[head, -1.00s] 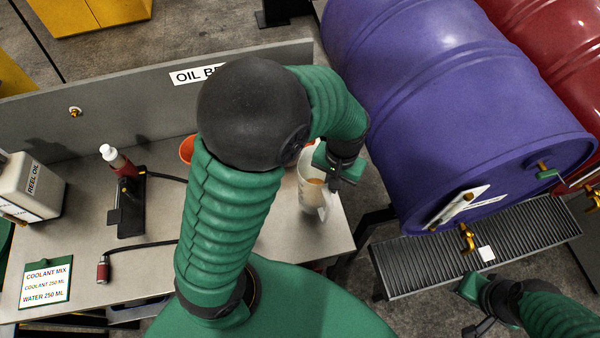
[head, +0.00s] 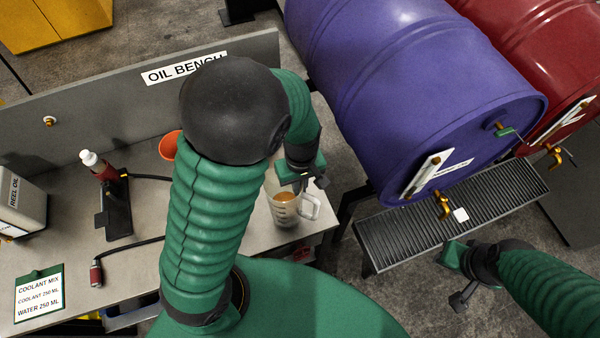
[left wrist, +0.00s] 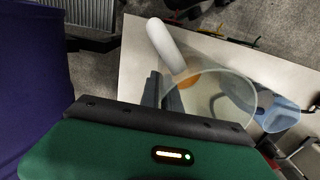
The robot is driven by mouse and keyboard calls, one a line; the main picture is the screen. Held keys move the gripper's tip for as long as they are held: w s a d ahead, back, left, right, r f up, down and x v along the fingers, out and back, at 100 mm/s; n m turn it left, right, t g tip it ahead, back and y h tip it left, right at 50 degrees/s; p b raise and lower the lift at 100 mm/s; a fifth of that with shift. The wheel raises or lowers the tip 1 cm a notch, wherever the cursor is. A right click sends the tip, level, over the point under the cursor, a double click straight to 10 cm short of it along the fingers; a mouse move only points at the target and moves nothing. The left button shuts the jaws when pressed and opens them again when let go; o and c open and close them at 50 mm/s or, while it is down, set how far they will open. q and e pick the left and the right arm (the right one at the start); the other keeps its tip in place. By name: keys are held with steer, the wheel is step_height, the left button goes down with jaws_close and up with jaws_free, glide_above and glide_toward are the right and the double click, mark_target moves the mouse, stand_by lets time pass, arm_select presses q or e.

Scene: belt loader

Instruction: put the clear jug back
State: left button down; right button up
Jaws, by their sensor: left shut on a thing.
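The clear jug (head: 283,211) has dark markings, a pale handle and some amber liquid low inside. It is upright over the right end of the bench; I cannot tell whether its base touches the top. My left gripper (head: 302,181) is shut on the jug at its upper side, and my arm hides part of the rim. In the left wrist view, the jug's round mouth (left wrist: 222,103) and white handle (left wrist: 166,46) show just beyond the green gripper body. My right gripper (head: 456,268) is low at the right, in front of the drum rack; its finger opening is unclear.
The grey bench (head: 140,215) carries an orange funnel or cup (head: 171,145), a red bottle on a black stand (head: 115,205), a REEL OIL can (head: 22,205) and a coolant mix card (head: 40,296). A purple drum (head: 400,90) and slatted tray (head: 450,222) stand right.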

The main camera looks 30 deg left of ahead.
arm_select(q)
steer(key=w+a+f, duration=0.2)
steer(key=w+f, duration=0.2)
steer(key=w, duration=0.1)
steer(key=shift+p, duration=0.45)
steer(key=c, duration=1.7)
jaws_free()
steer(key=shift+s+d, duration=0.1)
steer(key=shift+d, duration=0.05)
steer(key=shift+o, duration=0.6)
steer(key=shift+d, duration=0.25)
steer(key=shift+r, duration=0.15)
